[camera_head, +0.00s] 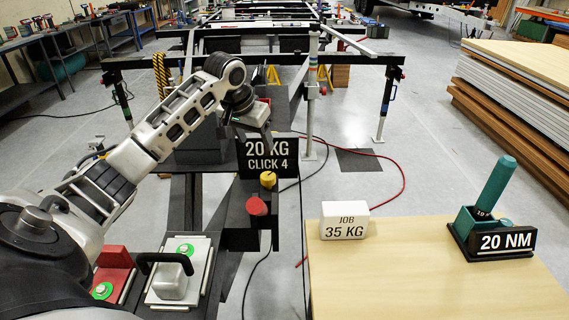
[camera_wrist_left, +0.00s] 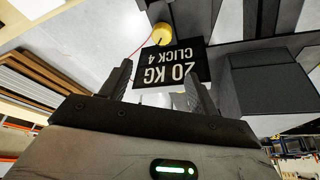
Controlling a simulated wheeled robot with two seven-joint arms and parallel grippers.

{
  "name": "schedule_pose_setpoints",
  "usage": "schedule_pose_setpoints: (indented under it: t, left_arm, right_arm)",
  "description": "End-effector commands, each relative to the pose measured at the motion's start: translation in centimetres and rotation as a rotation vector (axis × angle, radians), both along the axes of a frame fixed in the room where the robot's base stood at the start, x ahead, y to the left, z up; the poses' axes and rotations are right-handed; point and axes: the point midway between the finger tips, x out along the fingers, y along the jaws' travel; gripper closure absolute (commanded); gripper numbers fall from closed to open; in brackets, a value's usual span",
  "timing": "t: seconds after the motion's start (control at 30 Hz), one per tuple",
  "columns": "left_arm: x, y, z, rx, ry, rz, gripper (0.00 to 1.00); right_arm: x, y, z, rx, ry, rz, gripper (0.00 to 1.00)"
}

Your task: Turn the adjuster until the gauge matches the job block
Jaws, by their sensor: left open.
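The black gauge sign (camera_head: 267,157) reads "20 KG CLICK 4"; it shows upside down in the left wrist view (camera_wrist_left: 170,64). The white job block (camera_head: 344,220) reads "JOB 35 KG" and sits on the wooden table. A yellow knob (camera_head: 268,180) stands just in front of the sign, and a red knob (camera_head: 256,206) is nearer; I cannot tell for certain which is the adjuster. The yellow knob also shows in the left wrist view (camera_wrist_left: 162,34), beyond the fingertips. My left gripper (camera_wrist_left: 157,72) is open and empty, above and behind the sign. My right gripper is out of view.
A teal-handled tool (camera_head: 491,190) stands in a holder with a "20 NM" sign (camera_head: 507,241) on the wooden table (camera_head: 430,285). Metal plates with green-topped parts (camera_head: 184,250) lie at the lower left. The chassis frame (camera_head: 265,45) is behind. Stacked panels (camera_head: 520,85) stand at right.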

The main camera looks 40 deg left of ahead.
Motion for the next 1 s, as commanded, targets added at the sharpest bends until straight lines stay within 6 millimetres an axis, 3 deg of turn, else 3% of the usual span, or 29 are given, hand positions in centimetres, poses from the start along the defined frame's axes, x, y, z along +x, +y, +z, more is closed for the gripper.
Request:
schedule_pose_setpoints:
  t: [0.3, 0.7, 1.0]
  left_arm:
    - [1.9, 0.2, -4.9, -0.002, 0.004, 0.0, 0.39]
    - [4.9, 0.8, -12.5, 0.001, 0.002, -0.001, 0.39]
    - [5.7, 1.0, -14.5, 0.003, -0.001, -0.002, 0.39]
  right_arm:
    - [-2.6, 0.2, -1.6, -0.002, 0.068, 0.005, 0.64]
    - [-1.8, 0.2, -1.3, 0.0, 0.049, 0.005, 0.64]
    - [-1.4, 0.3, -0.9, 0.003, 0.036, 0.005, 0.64]
